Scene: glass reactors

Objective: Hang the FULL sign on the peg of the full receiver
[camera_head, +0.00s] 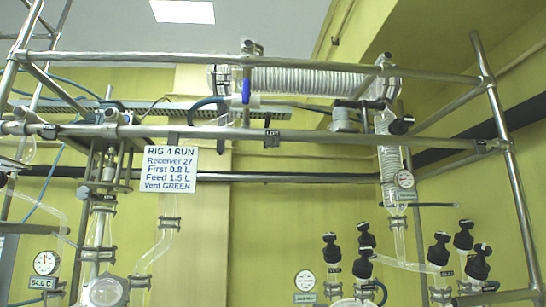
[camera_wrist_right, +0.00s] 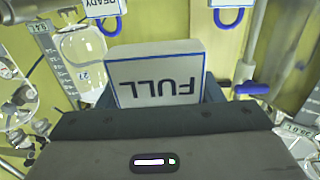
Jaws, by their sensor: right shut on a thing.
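The FULL sign (camera_wrist_right: 155,72) is a white block with dark letters, upside down in the right wrist view. My right gripper (camera_wrist_right: 160,92) is shut on it, with a dark finger at each side. A clear glass receiver (camera_wrist_right: 82,48) marked 27 is at the upper left, beyond the sign and apart from it. Its fill level and a peg on it cannot be made out. A white sign reading READY (camera_wrist_right: 98,6) with a blue loop is at the top edge. Neither gripper shows in the head view.
In the head view, a notice (camera_head: 169,169) reads RIG 4 RUN, Receiver 27, First 0.8 L, Feed 1.5 L, Vent GREEN. Metal rails (camera_head: 330,141) cross the rig. Black-capped glass fittings (camera_head: 332,253) stand at lower right. A blue-handled valve (camera_wrist_right: 252,88) is right of the sign.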

